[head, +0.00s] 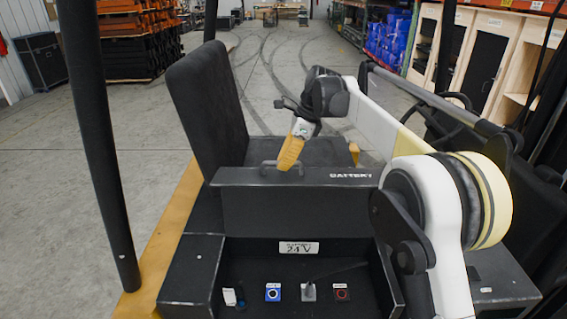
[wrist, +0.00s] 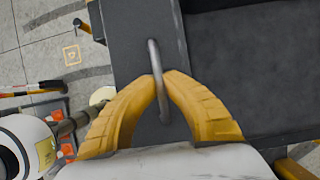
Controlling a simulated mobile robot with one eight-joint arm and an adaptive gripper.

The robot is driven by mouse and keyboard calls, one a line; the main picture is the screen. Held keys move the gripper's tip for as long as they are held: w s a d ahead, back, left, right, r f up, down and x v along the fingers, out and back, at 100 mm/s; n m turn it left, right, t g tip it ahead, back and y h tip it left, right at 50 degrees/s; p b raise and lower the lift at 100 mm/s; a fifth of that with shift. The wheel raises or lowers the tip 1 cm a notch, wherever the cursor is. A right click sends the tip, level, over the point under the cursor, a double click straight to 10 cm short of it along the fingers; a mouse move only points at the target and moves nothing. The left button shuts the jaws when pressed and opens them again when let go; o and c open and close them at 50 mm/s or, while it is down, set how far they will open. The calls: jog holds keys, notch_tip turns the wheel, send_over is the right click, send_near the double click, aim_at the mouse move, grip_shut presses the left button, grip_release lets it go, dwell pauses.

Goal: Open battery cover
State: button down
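The battery cover (head: 300,205) is a dark panel in the middle of the head view, with a "BATTERY" label at its upper right edge. A metal bar handle (head: 267,163) stands on its top edge. My gripper (head: 287,166) reaches down to this handle from above. In the wrist view, the yellow fingertips of my gripper (wrist: 163,76) close in on both sides of the grey handle (wrist: 153,53), which passes between them. The cover's dark top (wrist: 140,30) lies beneath the fingers. The contact itself is partly hidden.
In front of the cover is a dark recess with a "24V" plate (head: 299,248) and several switches and sockets, including a blue one (head: 273,292). A black seat back (head: 205,105) rises behind left. A black post (head: 92,140) stands at left.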

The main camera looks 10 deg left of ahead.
jog(key=c, duration=1.5)
grip_release()
jog(key=v, duration=1.2)
